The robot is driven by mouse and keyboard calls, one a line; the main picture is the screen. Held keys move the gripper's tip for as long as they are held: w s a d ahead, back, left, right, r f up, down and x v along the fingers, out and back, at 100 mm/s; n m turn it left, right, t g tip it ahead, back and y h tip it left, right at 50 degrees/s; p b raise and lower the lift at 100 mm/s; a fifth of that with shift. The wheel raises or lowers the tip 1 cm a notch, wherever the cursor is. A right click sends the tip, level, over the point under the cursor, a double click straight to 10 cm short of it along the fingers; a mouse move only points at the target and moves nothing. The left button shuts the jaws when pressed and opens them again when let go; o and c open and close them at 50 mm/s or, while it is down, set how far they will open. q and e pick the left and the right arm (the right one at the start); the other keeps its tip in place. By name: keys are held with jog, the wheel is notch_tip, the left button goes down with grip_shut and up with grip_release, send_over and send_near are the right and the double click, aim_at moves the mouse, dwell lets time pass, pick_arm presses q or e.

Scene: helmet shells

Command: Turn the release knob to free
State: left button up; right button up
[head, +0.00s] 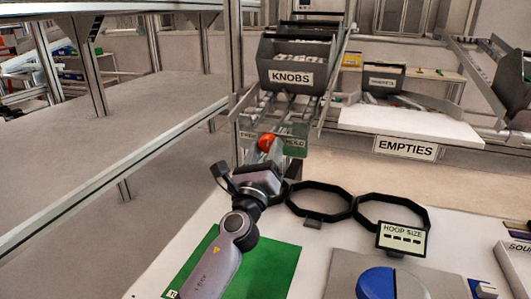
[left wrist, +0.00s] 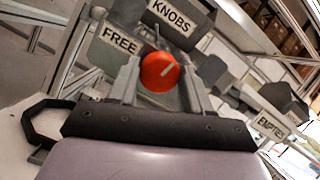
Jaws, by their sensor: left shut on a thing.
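The release knob (left wrist: 160,71) is a round orange-red knob with a pale pointer line. In the left wrist view the line points up and to the right. The knob also shows in the head view (head: 266,142), below the KNOBS bin. My right gripper is not in view.
A grey KNOBS bin (head: 294,70) sits above the knob. Two black octagonal hoops (head: 392,208) stand right of my left arm, behind a HOOP SIZE sign (head: 402,238). A green mat (head: 275,268) lies under my arm. A shelf labelled EMPTIES (head: 405,148) is at right.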

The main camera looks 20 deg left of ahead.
pick_arm(q)
jog(key=shift+n+g+y+b, duration=0.2)
jog(key=shift+n+y, duration=0.15)
jog(key=shift+n, duration=1.4)
jog(key=shift+n+g+y+b, duration=0.1)
jog(key=shift+n+g+y, duration=0.2)
jog(key=shift+n, duration=1.45)
jog(key=shift+n+g+y, duration=0.3)
jog(key=shift+n+y, duration=0.05)
jog(key=shift+n, duration=2.15)
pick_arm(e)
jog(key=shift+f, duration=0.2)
pick_arm(q)
jog(key=shift+n, duration=0.4)
jog(key=o, duration=1.1)
jog(key=shift+c, duration=0.2)
jog(key=shift+s, duration=0.1)
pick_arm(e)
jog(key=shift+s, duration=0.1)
